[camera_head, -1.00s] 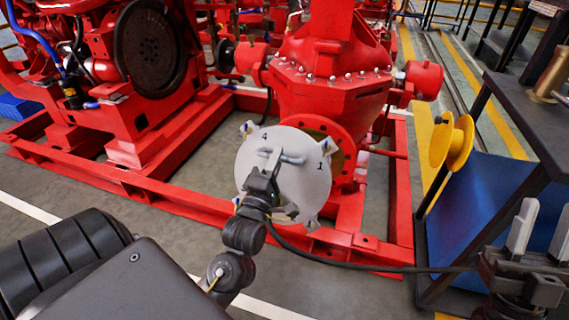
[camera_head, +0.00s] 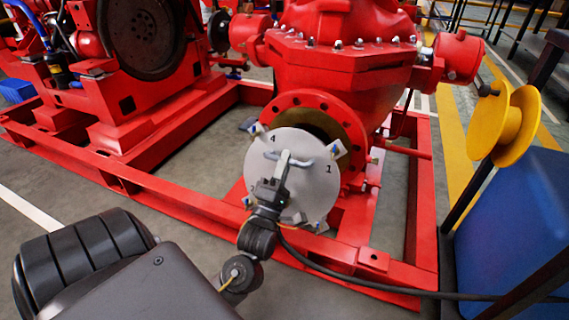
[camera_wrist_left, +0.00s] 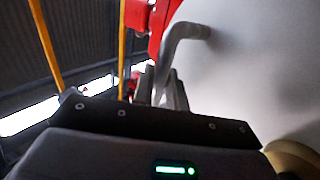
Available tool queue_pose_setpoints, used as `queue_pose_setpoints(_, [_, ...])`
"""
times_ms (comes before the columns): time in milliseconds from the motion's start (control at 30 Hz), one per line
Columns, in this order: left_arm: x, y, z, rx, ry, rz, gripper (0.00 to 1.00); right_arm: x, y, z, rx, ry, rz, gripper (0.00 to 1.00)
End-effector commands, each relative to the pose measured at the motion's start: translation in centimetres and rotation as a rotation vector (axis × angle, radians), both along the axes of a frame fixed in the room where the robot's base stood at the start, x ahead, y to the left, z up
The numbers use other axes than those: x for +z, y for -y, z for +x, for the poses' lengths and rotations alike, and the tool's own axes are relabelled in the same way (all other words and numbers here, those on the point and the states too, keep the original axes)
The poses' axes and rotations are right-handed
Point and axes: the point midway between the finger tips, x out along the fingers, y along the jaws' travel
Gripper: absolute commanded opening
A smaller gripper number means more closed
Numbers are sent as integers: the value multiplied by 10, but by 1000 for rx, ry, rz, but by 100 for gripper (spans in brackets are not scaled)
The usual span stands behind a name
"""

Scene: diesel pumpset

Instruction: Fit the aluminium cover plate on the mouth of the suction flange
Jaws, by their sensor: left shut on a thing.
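The aluminium cover plate (camera_head: 322,190) is a pale round disc with corner tabs and printed numbers, 4 and 1 among them. My left gripper (camera_head: 281,174) is shut on its bent grey handle (camera_head: 297,162), which also shows in the left wrist view (camera_wrist_left: 183,42) with the plate's pale face (camera_wrist_left: 262,75). The red suction flange (camera_head: 292,103) has a ring of bolt holes and stands behind the plate. The plate sits low and left of the mouth and hides much of it. The dark upper part of the mouth (camera_head: 325,126) shows. Contact cannot be told. My right gripper is out of view.
The red base frame (camera_head: 185,193) runs around and below the pump. A yellow spool (camera_head: 500,122) and a blue panel (camera_head: 515,215) stand at the right. A black cable (camera_head: 350,285) crosses the lower right. Grey floor is open at the left.

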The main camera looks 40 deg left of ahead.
Motion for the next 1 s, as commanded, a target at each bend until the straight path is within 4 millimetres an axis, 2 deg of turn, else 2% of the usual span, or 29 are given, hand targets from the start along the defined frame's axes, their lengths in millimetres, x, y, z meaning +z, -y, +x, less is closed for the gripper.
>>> queue_pose_setpoints(633, [-2, -1, -1, 3, 24, 5, 0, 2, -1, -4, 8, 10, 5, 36])
queue_pose_setpoints(1000, [-2, -9, 20, 2, 25, 7, 0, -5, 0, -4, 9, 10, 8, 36])
